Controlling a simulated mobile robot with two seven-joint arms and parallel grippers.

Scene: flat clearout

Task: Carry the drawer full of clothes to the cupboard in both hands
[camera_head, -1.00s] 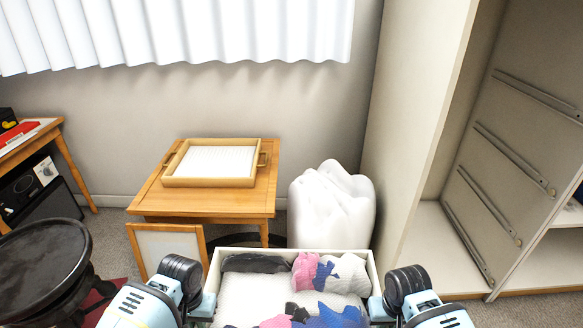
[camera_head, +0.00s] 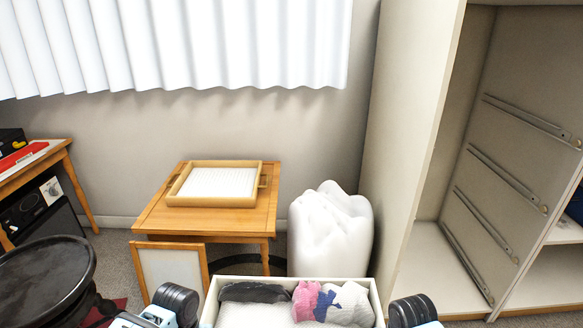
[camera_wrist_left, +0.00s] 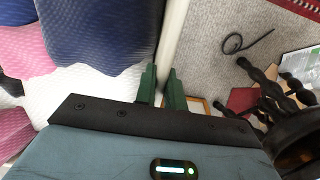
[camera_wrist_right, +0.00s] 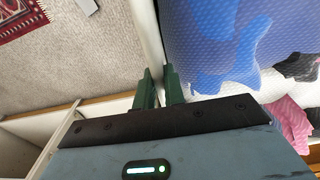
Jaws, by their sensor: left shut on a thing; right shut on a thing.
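The white drawer (camera_head: 211,302) is at the bottom of the head view, its near part cut off. In it lie a dark garment (camera_head: 255,293), a pink one (camera_head: 305,301) and a grey one (camera_head: 351,303); blue cloth (camera_wrist_right: 210,45) shows in the right wrist view. My left gripper (camera_wrist_left: 160,87) is shut on one side wall of the drawer. My right gripper (camera_wrist_right: 159,87) is shut on the opposite wall. Both fingertips are out of sight in the head view. The cupboard (camera_head: 412,125) stands at the right, with metal runners (camera_head: 492,234) inside an open bay.
A wooden table (camera_head: 205,222) with a tray (camera_head: 217,201) stands ahead, a framed panel (camera_head: 170,270) before it. A white wrapped bundle (camera_head: 330,235) stands between table and cupboard. A black round stool (camera_head: 45,272) is at the left. Carpet shows before the cupboard.

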